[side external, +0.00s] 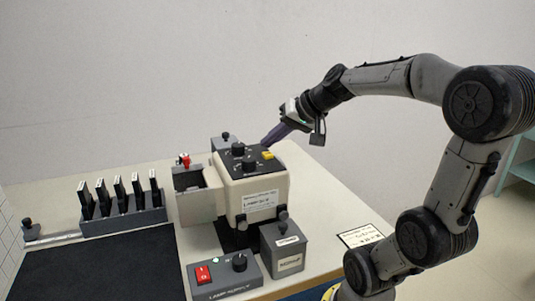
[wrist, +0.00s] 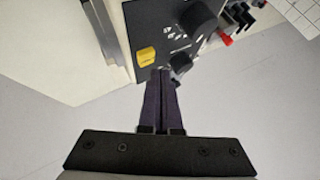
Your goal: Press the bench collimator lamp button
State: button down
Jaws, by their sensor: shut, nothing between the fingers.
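The cream collimator housing (side external: 255,190) stands on the bench and has a black top panel (side external: 240,163). A yellow button (side external: 267,155) sits on this panel near its right edge; it also shows in the wrist view (wrist: 146,55). My gripper (side external: 266,143) is shut and empty, with dark purple fingers pointing down and left at the panel's back right edge. In the wrist view the fingertips (wrist: 163,72) are just below and right of the yellow button. They look apart from it, but their height over the panel is hard to tell.
Black knobs (side external: 238,149) stand on the panel beside the button. A rack of dark plates (side external: 122,221) is at left.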

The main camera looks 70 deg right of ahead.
aim_at(271, 155)
jog(key=shift+f, duration=0.15)
dwell(0.7)
jog(key=shift+f, duration=0.25)
jog(key=shift+f, duration=0.45)
dwell(0.8)
jog(key=shift+r, duration=0.85)
jog(key=shift+r, duration=2.5)
jog(key=shift+r, duration=0.1)
